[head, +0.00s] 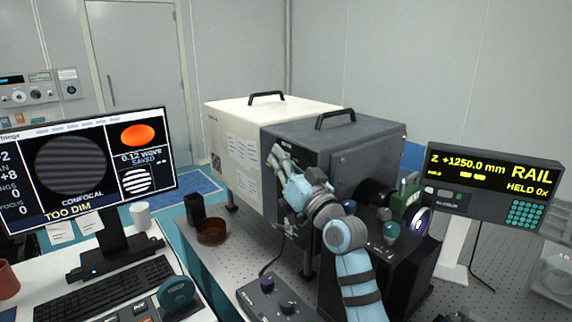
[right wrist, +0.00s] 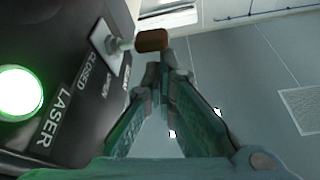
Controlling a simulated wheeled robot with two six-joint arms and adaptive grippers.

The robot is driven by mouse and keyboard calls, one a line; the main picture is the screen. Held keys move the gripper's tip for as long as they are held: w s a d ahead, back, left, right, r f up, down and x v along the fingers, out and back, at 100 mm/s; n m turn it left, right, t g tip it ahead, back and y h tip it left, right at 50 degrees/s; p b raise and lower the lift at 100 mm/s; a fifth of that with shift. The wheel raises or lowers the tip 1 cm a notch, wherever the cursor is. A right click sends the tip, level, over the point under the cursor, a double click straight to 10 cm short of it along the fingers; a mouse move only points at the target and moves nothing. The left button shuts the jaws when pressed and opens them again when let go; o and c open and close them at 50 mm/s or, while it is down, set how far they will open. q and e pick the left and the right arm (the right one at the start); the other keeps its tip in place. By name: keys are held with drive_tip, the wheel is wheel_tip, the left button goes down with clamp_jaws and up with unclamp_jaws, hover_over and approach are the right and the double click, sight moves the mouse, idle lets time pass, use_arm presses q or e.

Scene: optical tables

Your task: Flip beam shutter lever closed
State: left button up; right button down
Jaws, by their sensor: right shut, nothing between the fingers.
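The shutter lever shows in the right wrist view as a metal stem with a brown knob (right wrist: 151,40), standing out from a pale plate (right wrist: 108,46) on the dark laser housing. The word CLOSED is printed beside the plate, with other lettering too small to read. My right gripper (right wrist: 165,62) is shut and empty, its tips just by the knob; I cannot tell if they touch. In the head view, my right gripper (head: 276,156) is at the front face of the dark grey housing (head: 365,145), and the lever does not show clearly there. My left gripper is out of view.
A glowing green round light (right wrist: 18,92) is on the housing near the LASER lettering. A cream box (head: 235,130) adjoins the dark housing. A brown dish (head: 212,232) and a black holder (head: 194,207) stand left of my right arm. A monitor (head: 85,165) is at the left.

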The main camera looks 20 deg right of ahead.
drive_tip(key=s+d+f+n+b, duration=0.1)
drive_tip(key=s+d+f+n, duration=0.1)
drive_tip(key=s, duration=0.4)
drive_tip(key=shift+s+f+y, duration=0.3)
drive_tip(key=shift+s+f, duration=0.1)
drive_tip(key=shift+f, duration=0.25)
drive_tip(key=shift+a, duration=0.1)
